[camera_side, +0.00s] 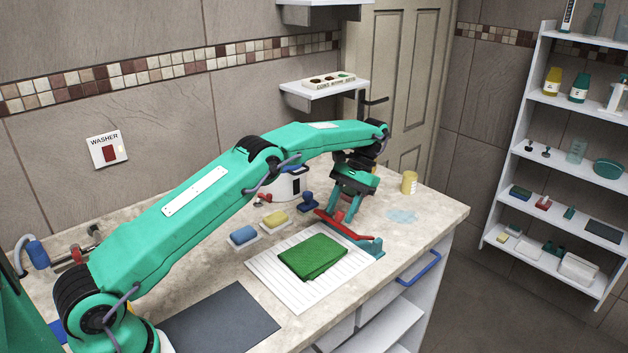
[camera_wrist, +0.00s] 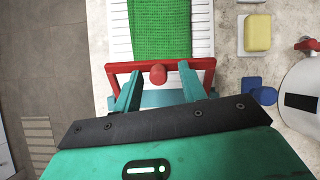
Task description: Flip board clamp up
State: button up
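The board clamp is a red bar frame (camera_side: 345,231) with teal end pieces, at the far right end of a white ribbed board (camera_side: 262,268). In the wrist view the red bar (camera_wrist: 128,67) crosses the end of the board, with a round red knob (camera_wrist: 158,74) at its middle. A folded green cloth (camera_side: 312,257) lies flat on the board, short of the clamp; it also shows in the wrist view (camera_wrist: 161,28). My gripper (camera_wrist: 160,73) is over the clamp with its fingers apart, one on each side of the knob. I cannot tell whether they touch the frame.
Beside the board are a yellow sponge (camera_side: 276,219), a blue sponge (camera_side: 243,235) and a blue-handled stamp-like item (camera_side: 308,201). A white canister (camera_wrist: 305,95) stands close by. A yellow cup (camera_side: 409,182) and a wet patch (camera_side: 401,216) are near the counter's right edge.

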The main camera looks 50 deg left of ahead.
jog(key=shift+s+d+f+t, duration=0.1)
jog(key=shift+s+f+t, duration=0.1)
jog(key=shift+s+t, duration=0.3)
jog(key=shift+s+f+t, duration=0.2)
jog(key=shift+t, duration=0.5)
jog(key=shift+s+f+t, duration=0.2)
jog(key=shift+s+t, duration=0.05)
jog(key=shift+t, duration=0.15)
jog(key=shift+s+f+t, duration=0.4)
jog(key=shift+f+t, duration=0.05)
jog(key=shift+t, duration=0.4)
jog(key=shift+s+f+t, duration=0.35)
jog(key=shift+f+t, duration=0.05)
jog(key=shift+t, duration=0.45)
notch_tip(320, 180, up, 8)
jog(key=s+r+t, duration=0.1)
jog(key=s+r, duration=0.3)
jog(key=s, duration=0.3)
jog(key=s+d+r+m+t, duration=0.1)
jog(key=s+r, duration=0.3)
jog(key=s, duration=0.4)
jog(key=s+d+r+t, duration=0.1)
jog(key=s+r+t, duration=0.1)
jog(key=s+r, duration=0.2)
jog(key=shift+s+r+m, duration=0.3)
jog(key=shift+s+r, duration=0.1)
jog(key=shift+s, duration=1.25)
jog(key=shift+d, duration=0.1)
jog(key=shift+w, duration=0.1)
